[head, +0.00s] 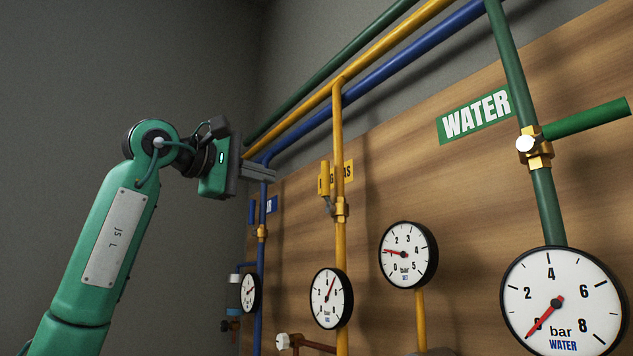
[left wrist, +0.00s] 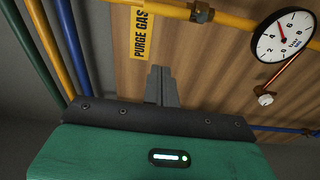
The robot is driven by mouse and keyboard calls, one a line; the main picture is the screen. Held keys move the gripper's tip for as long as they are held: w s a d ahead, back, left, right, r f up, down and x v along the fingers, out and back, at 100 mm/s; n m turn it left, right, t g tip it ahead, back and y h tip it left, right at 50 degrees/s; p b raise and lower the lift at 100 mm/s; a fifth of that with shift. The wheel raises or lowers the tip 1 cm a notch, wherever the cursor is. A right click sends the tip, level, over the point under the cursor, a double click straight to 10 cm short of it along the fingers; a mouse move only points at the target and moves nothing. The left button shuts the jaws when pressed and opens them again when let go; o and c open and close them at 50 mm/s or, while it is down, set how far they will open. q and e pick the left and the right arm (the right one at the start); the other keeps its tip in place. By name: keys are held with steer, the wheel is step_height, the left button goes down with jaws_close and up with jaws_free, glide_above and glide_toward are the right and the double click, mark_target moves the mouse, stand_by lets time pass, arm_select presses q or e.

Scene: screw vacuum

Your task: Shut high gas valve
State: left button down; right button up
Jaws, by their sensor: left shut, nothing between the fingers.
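The yellow gas pipe (head: 339,250) runs down the wooden panel, with a brass valve (head: 340,208) high on it. The valve's yellow handle (head: 325,178) stands upright, beside and along the pipe, partly covering the yellow purge gas label (head: 348,172). My left gripper (head: 272,173) is shut and empty, to the left of the handle and apart from it in the picture. In the left wrist view, its fingers (left wrist: 161,72) lie together near the purge gas label (left wrist: 142,34). The brass valve body (left wrist: 201,12) shows at the top edge there. My right gripper is out of view.
A green water pipe (head: 547,205) with a green lever (head: 588,117) sticking out stands at the right. A blue pipe (head: 262,205) runs down behind my left gripper. Several round gauges, including the water gauge (head: 590,290), line the lower panel. Pipes cross overhead.

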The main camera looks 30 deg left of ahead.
mark_target(327, 185)
arm_select(q)
steer(key=shift+s, duration=0.15)
steer(key=p+x, duration=0.5)
steer(key=x, duration=0.5)
steer(key=s+d, duration=0.2)
steer(key=d, duration=0.1)
steer(key=shift+d+p, duration=0.15)
steer(key=shift+p, duration=0.2)
